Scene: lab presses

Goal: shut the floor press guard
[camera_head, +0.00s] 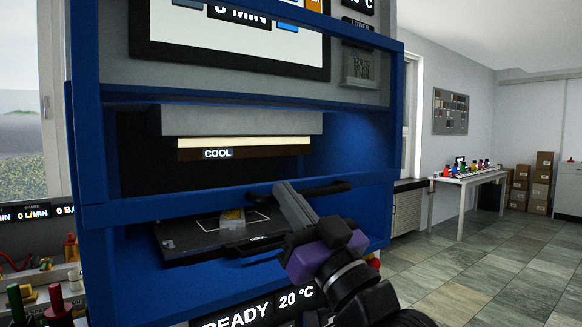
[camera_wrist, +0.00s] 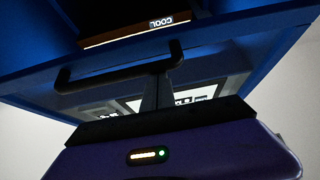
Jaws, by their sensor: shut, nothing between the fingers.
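The floor press (camera_head: 350,225) is a tall blue machine filling the left and middle of the head view. Its guard appears to be the blue frame (camera_head: 150,209) across its front, with its bottom rail above the lower opening. A black bar handle (camera_head: 325,188) is on that rail; it also shows in the wrist view (camera_wrist: 110,75). My gripper (camera_head: 281,188) is shut and empty, its fingertips at the handle. In the wrist view the fingers (camera_wrist: 163,78) overlap the handle's right part; I cannot tell whether they touch it.
Below the rail, a dark tray (camera_head: 190,243) holds a small pale block (camera_head: 232,216). A platen marked COOL (camera_head: 260,150) is inside above. A bench with instruments (camera_head: 40,270) stands at left. A white table (camera_head: 465,178) and boxes (camera_head: 530,185) are far right; floor between is clear.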

